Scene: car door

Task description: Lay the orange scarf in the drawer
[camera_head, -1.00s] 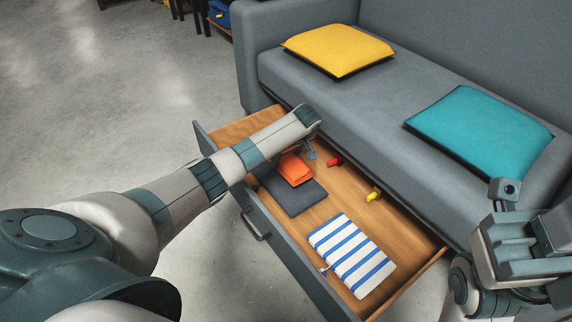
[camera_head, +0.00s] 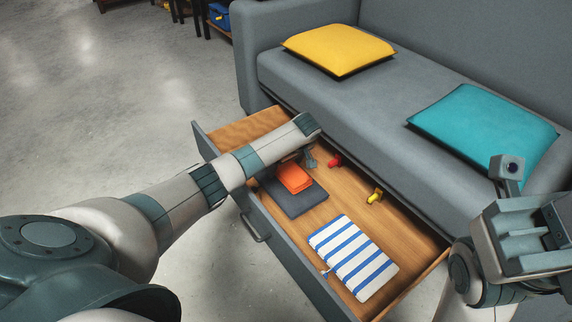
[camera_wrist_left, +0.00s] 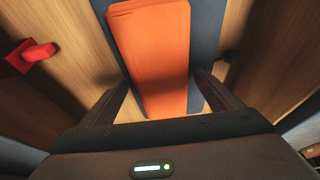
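The orange scarf (camera_head: 295,177) is a folded flat bundle. It lies on a folded dark grey cloth (camera_head: 303,203) inside the open drawer (camera_head: 268,240). In the left wrist view the scarf (camera_wrist_left: 158,50) runs between the two fingers of my left gripper (camera_wrist_left: 160,88). The fingers stand apart, one on each side, with a gap at the left finger. In the head view my left gripper (camera_head: 308,158) is low over the scarf's far end, partly hidden by my forearm. My right gripper (camera_head: 525,235) is at the right edge, away from the drawer; its fingers are unclear.
In the drawer are a striped blue and white cloth (camera_head: 352,257), a red item (camera_head: 335,160) and a yellow item (camera_head: 375,195). The grey sofa (camera_head: 300,78) with yellow (camera_head: 338,48) and teal (camera_head: 485,128) cushions stands right behind. Bare drawer floor shows in the middle.

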